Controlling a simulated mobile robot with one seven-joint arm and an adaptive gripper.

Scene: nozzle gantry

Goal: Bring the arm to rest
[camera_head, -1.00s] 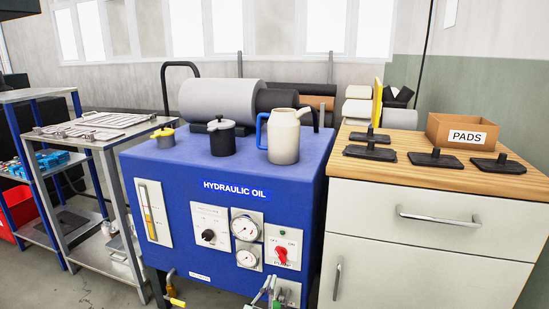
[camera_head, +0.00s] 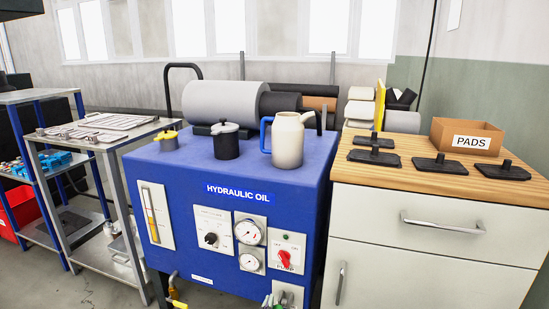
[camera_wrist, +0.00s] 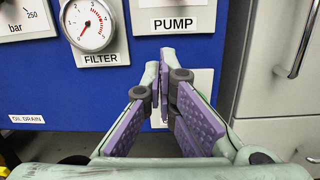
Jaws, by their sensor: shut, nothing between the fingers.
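My gripper (camera_wrist: 167,72) is shut and empty in the wrist view, its purple-padded fingers meeting in front of the blue hydraulic oil unit (camera_wrist: 60,142). In the head view only the tips of my gripper (camera_head: 277,300) show at the bottom edge, below the red pump knob (camera_head: 285,259). The front of the blue unit (camera_head: 185,250) carries gauges and knobs. Whether the fingertips touch the unit cannot be told. The rest of my arm is out of the head view.
A wood-topped cabinet (camera_head: 400,240) stands right of the unit, with an open PADS box (camera_head: 467,137) and several black pads on top. A pale jug (camera_head: 288,142) and a dark pot (camera_head: 225,142) stand on the unit. A metal trolley (camera_head: 95,165) is at left.

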